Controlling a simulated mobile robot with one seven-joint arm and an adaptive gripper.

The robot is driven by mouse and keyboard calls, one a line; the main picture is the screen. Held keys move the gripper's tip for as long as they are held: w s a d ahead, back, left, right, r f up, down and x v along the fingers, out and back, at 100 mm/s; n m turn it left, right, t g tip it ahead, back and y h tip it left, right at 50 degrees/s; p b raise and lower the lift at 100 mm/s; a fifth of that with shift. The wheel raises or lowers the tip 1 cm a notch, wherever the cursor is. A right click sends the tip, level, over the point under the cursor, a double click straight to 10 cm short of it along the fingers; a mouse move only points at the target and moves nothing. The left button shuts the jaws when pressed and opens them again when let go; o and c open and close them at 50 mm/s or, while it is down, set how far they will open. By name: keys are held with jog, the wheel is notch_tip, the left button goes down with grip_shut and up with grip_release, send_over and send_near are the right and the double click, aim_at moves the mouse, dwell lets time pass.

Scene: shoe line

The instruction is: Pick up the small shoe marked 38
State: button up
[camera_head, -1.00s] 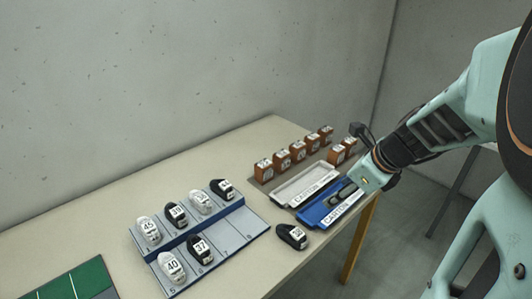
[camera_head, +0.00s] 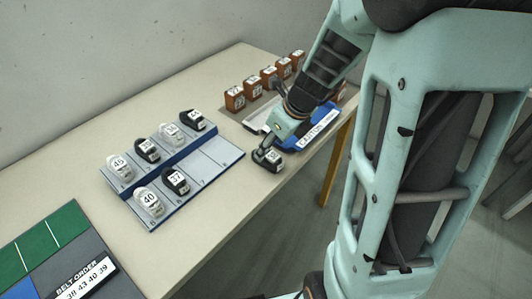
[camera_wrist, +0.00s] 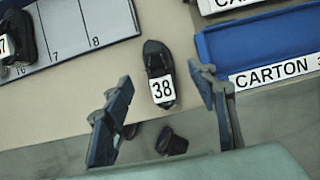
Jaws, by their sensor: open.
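The small black shoe marked 38 (camera_wrist: 157,62) lies on the table between the shoe rack and the blue carton tray. In the wrist view its white 38 label faces up and the shoe sits between and beyond my open fingers. My gripper (camera_wrist: 166,105) is open and empty there. In the head view my gripper (camera_head: 262,150) is right above or beside the shoe (camera_head: 274,162), partly covering it; the exact gap cannot be told.
The grey-blue rack (camera_head: 212,163) at left holds several black and white numbered shoes. The table's front edge is close to the shoe.

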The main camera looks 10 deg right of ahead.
jog(key=b+x, duration=0.1)
jog(key=x, duration=0.3)
jog(key=shift+a+f, duration=0.1)
jog(key=shift+f, duration=0.05)
jog(key=c, duration=1.3)
